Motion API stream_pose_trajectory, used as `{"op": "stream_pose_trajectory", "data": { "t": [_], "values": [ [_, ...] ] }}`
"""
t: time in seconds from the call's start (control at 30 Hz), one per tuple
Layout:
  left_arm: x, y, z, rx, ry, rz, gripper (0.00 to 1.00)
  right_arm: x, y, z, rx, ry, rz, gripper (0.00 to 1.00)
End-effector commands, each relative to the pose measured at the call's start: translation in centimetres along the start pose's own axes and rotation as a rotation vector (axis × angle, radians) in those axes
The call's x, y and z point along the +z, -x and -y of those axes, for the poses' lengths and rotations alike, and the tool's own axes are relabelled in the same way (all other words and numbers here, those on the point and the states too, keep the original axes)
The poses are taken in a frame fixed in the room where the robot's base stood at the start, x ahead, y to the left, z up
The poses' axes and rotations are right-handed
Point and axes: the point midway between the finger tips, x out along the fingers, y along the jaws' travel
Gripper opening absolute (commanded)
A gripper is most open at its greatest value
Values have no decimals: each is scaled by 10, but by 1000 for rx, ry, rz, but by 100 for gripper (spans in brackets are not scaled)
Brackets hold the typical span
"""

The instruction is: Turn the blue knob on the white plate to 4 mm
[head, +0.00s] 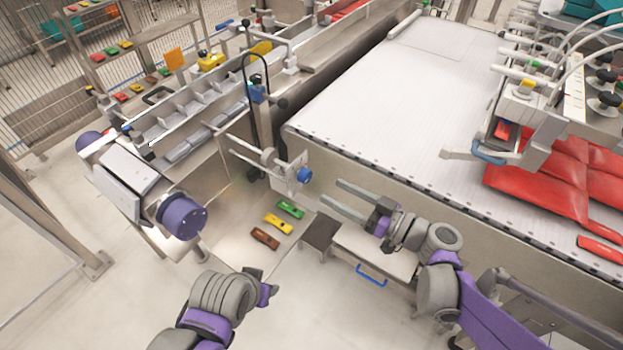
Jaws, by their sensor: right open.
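The blue knob (304,174) sticks out from the right side of a small white plate (291,184), which is on a bracket beside the end of the wide white conveyor. Any scale on the plate is too small to read. My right gripper (331,193) is open and empty. Its two long grey fingers point left toward the knob, with a small gap in the picture between fingertips and knob. My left gripper (268,291) is low at the bottom centre, well below the plate.
The white conveyor (420,100) with its metal side edge lies behind my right gripper. Red packs (540,180) lie on its right. Green, yellow and brown pieces (278,224) lie below the plate. A drawer with a blue handle (371,275) is under my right arm.

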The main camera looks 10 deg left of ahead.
Motion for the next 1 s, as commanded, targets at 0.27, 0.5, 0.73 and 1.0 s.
{"op": "stream_pose_trajectory", "data": {
  "t": [0.27, 0.5, 0.73, 1.0],
  "values": [
    [-1, 2, 0, 0, 0, -1, 50, 0, -53, 1, -3, -1, 1, 70],
    [-2, 2, 0, 0, 0, -1, 50, 0, -74, 0, 0, -2, 2, 70],
    [-2, 2, 0, 0, 0, -1, 50, 0, -76, 0, 1, -2, 2, 70],
    [-2, 2, 0, 0, 0, -1, 50, 0, -76, 0, 1, -2, 2, 34]
  ]
}}
